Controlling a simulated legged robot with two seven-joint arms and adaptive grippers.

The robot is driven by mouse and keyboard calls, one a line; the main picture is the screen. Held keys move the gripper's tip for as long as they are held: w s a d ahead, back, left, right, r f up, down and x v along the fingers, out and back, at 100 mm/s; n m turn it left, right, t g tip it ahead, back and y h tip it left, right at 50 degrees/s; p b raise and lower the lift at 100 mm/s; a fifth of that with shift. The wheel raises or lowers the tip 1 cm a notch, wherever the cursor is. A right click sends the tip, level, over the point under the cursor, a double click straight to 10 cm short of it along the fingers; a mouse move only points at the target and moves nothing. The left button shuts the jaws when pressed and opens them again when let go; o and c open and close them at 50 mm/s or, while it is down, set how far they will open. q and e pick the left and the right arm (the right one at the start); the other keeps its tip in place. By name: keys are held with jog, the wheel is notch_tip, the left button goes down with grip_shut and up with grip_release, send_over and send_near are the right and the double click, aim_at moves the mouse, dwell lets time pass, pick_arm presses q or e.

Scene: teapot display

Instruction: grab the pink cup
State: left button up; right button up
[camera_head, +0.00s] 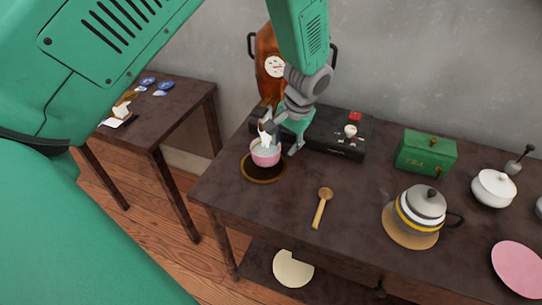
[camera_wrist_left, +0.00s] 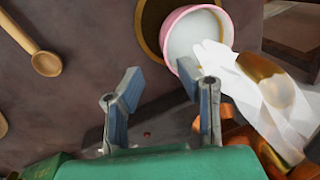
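The pink cup (camera_head: 265,159) stands upright on a round dark mat with a gold rim (camera_head: 250,178), near the table's left end. Its inside looks pale. In the wrist view the pink cup (camera_wrist_left: 168,21) is at the top centre, beyond the fingertips. My left gripper (camera_head: 282,142) points down just right of and behind the cup. In the wrist view its two fingers (camera_wrist_left: 160,76) are spread with nothing between them. The right fingertip overlaps the cup's lower edge in that view; I cannot tell whether they touch. My right gripper is not in view.
A white and gold object (camera_wrist_left: 255,90) sits close beside the cup. A black box (camera_head: 335,135) and copper urn (camera_head: 268,50) stand behind. A wooden spoon (camera_head: 322,207), green tin (camera_head: 425,152) and grey-lidded teapot (camera_head: 424,206) are to the right. Table between cup and spoon is clear.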

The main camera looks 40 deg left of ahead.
aim_at(276, 156)
pick_arm(q)
jog(key=a+f, duration=0.2)
jog(key=shift+s+a+f, duration=0.15)
jog(key=shift+a+f, duration=0.2)
jog(key=f, duration=0.3)
jog(key=shift+d+b, duration=0.2)
jog(key=shift+b, duration=0.1)
jog(key=shift+d+f, duration=0.15)
jog(key=shift+d, duration=0.1)
jog(key=shift+a+f, duration=0.1)
jog(key=shift+a, duration=0.35)
grip_shut()
jog(key=shift+a, duration=0.15)
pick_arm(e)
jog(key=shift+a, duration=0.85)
